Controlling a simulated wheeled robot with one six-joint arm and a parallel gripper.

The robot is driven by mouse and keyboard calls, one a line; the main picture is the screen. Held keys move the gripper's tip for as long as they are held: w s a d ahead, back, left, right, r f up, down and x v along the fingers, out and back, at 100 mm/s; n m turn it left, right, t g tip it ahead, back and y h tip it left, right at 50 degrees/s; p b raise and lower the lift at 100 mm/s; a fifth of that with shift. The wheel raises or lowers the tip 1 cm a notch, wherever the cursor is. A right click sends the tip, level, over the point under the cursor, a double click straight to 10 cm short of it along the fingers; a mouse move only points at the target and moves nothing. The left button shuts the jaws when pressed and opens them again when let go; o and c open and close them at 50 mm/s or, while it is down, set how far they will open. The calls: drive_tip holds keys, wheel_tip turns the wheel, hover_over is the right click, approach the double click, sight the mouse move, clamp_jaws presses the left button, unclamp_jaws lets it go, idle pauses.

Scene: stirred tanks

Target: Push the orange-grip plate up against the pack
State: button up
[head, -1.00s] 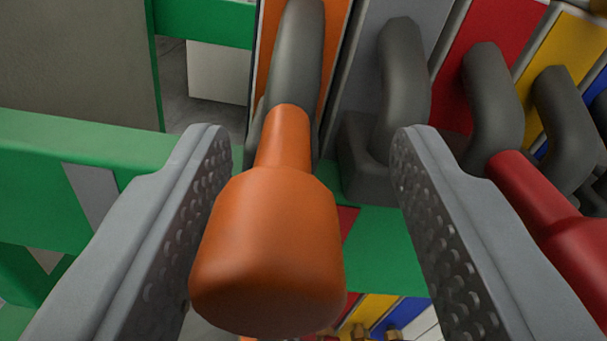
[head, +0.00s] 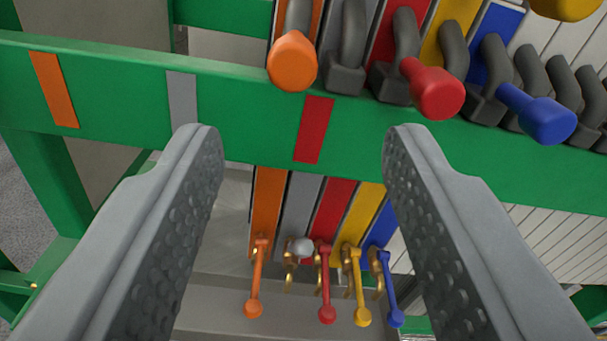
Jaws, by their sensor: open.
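The orange plate is the leftmost of the row and shows again below the green rail. The grey plate (head: 299,215) of the pack is just to its right, with the red plate (head: 333,215) beyond. A thin dark gap seems to separate orange and grey; I cannot tell if they touch. My gripper (head: 295,140) is open and empty in front of the green rail, below and clear of the orange grip.
The green rail (head: 240,112) crosses the view and carries orange, grey and red marks. Red (head: 435,90) and blue (head: 540,115) grips stick out at right. Coloured taps (head: 326,285) hang below the plates. Left of the orange plate there is free room.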

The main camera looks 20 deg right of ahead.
drive_tip(key=shift+v, duration=2.6)
